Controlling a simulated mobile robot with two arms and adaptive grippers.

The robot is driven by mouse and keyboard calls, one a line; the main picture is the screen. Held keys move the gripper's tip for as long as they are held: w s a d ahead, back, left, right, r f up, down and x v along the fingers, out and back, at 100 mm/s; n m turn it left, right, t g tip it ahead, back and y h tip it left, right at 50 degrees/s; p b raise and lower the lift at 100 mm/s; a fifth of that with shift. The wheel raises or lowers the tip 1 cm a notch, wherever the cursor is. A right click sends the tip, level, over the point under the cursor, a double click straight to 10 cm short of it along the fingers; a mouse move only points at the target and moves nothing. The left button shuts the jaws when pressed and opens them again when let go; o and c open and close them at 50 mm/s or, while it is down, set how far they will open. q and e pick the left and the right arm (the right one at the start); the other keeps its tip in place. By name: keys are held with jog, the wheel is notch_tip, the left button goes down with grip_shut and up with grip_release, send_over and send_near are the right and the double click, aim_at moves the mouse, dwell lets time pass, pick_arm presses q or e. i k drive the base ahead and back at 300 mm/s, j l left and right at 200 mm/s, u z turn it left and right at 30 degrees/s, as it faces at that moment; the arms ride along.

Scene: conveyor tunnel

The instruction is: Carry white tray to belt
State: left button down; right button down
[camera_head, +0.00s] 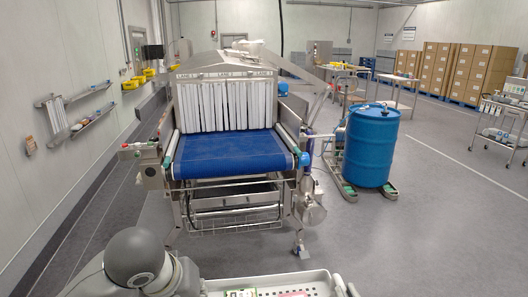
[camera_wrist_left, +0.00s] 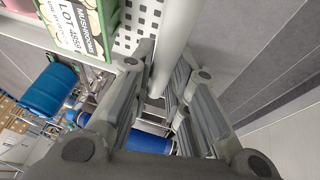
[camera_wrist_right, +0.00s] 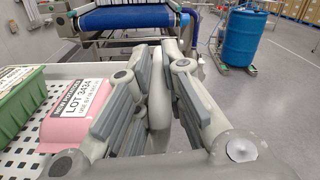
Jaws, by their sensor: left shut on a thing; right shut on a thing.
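The white tray (camera_head: 262,284) shows at the bottom edge of the head view, in front of the belt and apart from it. Its near part is cut off. My left gripper (camera_wrist_left: 160,80) is shut on the tray's rim on one side. My right gripper (camera_wrist_right: 157,75) is shut on the opposite rim. A green box labelled mushrooms, LOT 4859 (camera_wrist_left: 88,30), and a pink box labelled LOT 3434 (camera_wrist_right: 75,112) sit in the tray; a green box (camera_wrist_right: 18,100) also shows in the right wrist view. The blue belt (camera_head: 230,153) runs into a tunnel behind white strip curtains.
A blue drum (camera_head: 371,146) on a low wheeled base stands right of the conveyor. A control box (camera_head: 150,165) juts out at the belt's left, and fittings (camera_head: 312,208) at its right. The floor before the belt is clear.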

aim_at(227, 144)
jog(key=i+j, duration=0.3)
jog(key=i, duration=0.2)
jog(key=i+j, duration=0.25)
jog(key=i, duration=0.25)
jog(key=i+j, duration=0.3)
jog(key=i, duration=0.25)
